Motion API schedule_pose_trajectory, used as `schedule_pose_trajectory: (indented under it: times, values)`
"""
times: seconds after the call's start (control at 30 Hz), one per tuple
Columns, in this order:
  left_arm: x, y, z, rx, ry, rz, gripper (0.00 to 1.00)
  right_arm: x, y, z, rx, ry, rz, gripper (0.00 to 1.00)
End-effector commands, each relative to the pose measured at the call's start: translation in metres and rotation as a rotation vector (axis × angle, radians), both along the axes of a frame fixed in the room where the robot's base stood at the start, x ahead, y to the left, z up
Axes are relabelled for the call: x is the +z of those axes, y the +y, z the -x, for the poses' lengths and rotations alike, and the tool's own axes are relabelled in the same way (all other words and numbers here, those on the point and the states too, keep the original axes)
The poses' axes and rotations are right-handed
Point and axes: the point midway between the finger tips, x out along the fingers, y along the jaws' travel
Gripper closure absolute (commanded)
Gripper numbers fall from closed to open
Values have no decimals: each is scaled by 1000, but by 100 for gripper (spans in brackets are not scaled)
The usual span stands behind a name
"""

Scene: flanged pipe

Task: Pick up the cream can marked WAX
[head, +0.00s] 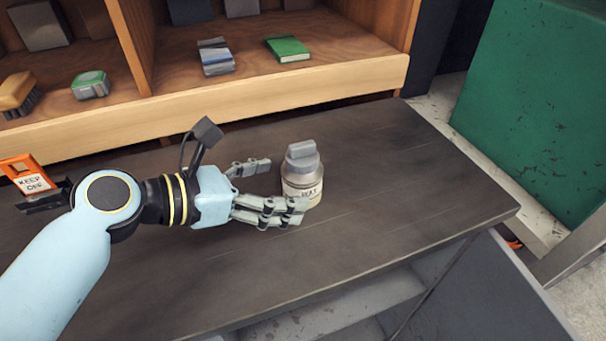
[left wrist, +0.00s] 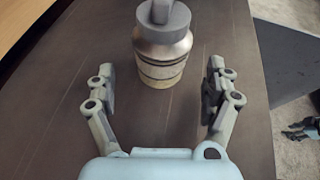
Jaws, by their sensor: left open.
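The cream can marked WAX (head: 302,190) stands upright on the dark bench top, with a grey lid and a grey block-like knob on top. It also shows in the left wrist view (left wrist: 161,60), ahead of my palm and between the lines of the two finger sides. My left gripper (head: 272,188) is open, just left of the can in the head view. Its near fingers overlap the can's lower front edge there; I cannot tell whether they touch it. The gripper also shows in the left wrist view (left wrist: 158,92).
A wooden shelf (head: 280,100) with a green book (head: 287,49), a grey box (head: 215,56) and a brush (head: 17,93) runs behind the bench (head: 400,180). An orange KEEP OFF sign (head: 25,172) stands at left. The bench right of the can is clear.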

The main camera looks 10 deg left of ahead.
Motion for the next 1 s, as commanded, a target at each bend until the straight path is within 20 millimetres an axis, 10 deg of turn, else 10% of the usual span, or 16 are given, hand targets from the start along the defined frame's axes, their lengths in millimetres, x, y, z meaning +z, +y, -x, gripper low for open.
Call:
schedule_pose_trajectory:
  times: [0.6,1.0]
  values:
    - [-9,-36,-35,0,0,1,15,6,1,-18,1,-28,-2,64]
    - [-9,-35,-34,0,0,1,61,6,2,-14,0,-22,-3,64]
